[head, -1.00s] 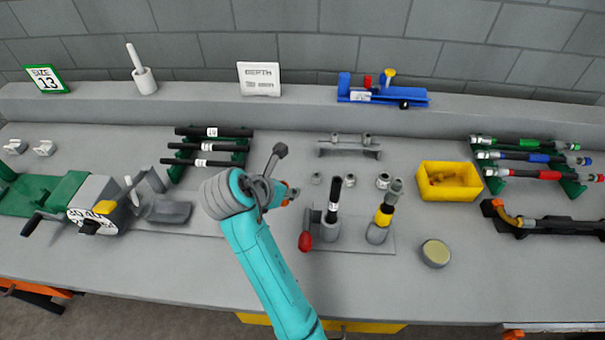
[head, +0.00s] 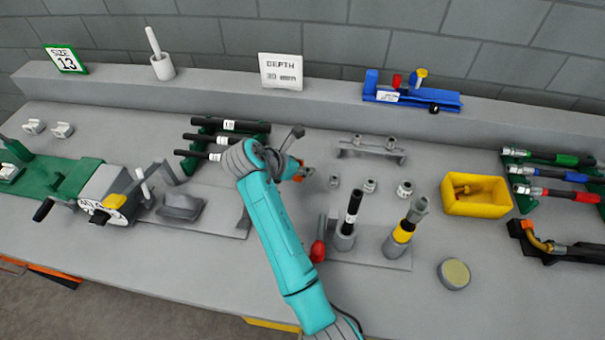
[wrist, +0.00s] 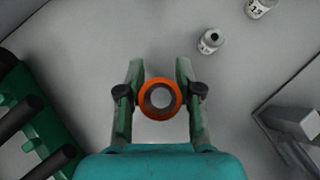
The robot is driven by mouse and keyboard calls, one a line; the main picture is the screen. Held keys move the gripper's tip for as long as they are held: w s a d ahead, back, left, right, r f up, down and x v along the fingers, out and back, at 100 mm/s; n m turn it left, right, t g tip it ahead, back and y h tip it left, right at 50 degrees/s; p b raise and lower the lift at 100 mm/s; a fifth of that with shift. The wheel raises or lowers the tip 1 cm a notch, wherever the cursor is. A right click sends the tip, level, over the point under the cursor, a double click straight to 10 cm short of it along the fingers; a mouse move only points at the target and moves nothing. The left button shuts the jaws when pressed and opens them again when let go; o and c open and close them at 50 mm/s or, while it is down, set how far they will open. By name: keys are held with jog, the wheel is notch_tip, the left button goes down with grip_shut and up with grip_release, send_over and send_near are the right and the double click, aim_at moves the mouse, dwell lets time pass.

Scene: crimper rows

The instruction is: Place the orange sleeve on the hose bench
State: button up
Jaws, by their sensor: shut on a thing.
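My gripper (wrist: 160,98) is shut on the orange sleeve (wrist: 161,99), a short ring with a grey bore seen end-on in the wrist view. The grey hose bench surface shows below it in the wrist view (wrist: 130,30). In the head view the sleeve (head: 299,171) shows as a small orange patch at the end of my teal arm, partly hidden by it. My gripper appears to hold it above the hose bench (head: 130,270), between the hose rack and the row of small fittings.
A green rack with black hoses (head: 218,140) stands left of my gripper. Small grey fittings (head: 370,185) and a low stand (head: 372,150) lie to the right. Upright tools (head: 347,225), a yellow bin (head: 476,208) and a green crimper (head: 75,180) also occupy the bench.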

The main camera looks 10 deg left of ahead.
jog(key=shift+f, duration=1.65)
jog(key=shift+f, duration=0.1)
jog(key=o, duration=1)
jog(key=v, duration=1.2)
jog(key=shift+s+a, duration=0.1)
jog(key=shift+s, duration=0.05)
